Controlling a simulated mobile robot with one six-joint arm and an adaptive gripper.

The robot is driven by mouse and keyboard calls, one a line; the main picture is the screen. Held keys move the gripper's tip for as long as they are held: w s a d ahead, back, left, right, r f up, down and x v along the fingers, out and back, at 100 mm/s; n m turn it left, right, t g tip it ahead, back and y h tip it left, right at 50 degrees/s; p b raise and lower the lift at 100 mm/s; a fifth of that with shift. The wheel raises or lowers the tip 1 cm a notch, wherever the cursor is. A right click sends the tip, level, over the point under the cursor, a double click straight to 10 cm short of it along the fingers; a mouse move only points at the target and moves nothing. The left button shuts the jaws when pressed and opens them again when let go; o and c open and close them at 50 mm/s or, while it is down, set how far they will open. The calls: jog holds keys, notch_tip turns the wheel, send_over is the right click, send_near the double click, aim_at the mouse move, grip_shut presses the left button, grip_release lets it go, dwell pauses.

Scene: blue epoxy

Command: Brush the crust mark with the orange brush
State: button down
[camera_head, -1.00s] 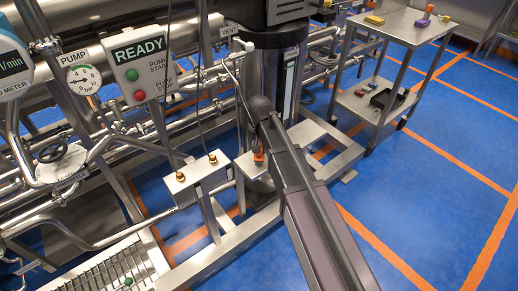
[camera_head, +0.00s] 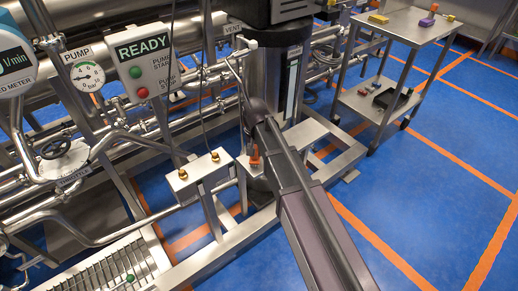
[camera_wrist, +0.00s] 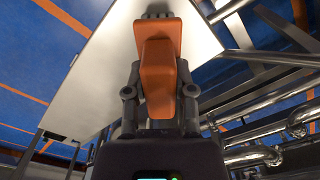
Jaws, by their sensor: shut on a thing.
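My gripper (camera_wrist: 160,92) is shut on the orange brush (camera_wrist: 158,62), seen close up in the wrist view. The brush has a wide orange head with dark bristles showing at its far end. A pale flat metal surface lies behind it; I cannot tell whether the bristles touch it. In the head view a small part of the orange brush (camera_head: 254,160) shows beside my arm, low in front of the steel column. My arm hides most of the gripper there. I cannot make out the crust mark in either view.
A box with two brass fittings (camera_head: 199,174) stands just left of the brush. Pipes and the READY panel (camera_head: 143,62) are further left. A steel trolley (camera_head: 396,75) with several small items stands at the back right. Blue floor at the right is clear.

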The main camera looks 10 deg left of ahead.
jog(key=shift+s+a, duration=0.25)
jog(key=shift+a, duration=0.05)
jog(key=shift+s+a, duration=1.25)
jog(key=shift+s, duration=0.25)
jog(key=shift+f, duration=0.1)
notch_tip(320, 180, up, 6)
jog(key=p, duration=0.6)
jog(key=shift+w, duration=0.1)
notch_tip(320, 180, up, 3)
jog(key=p, duration=0.2)
jog(key=shift+p, duration=0.4)
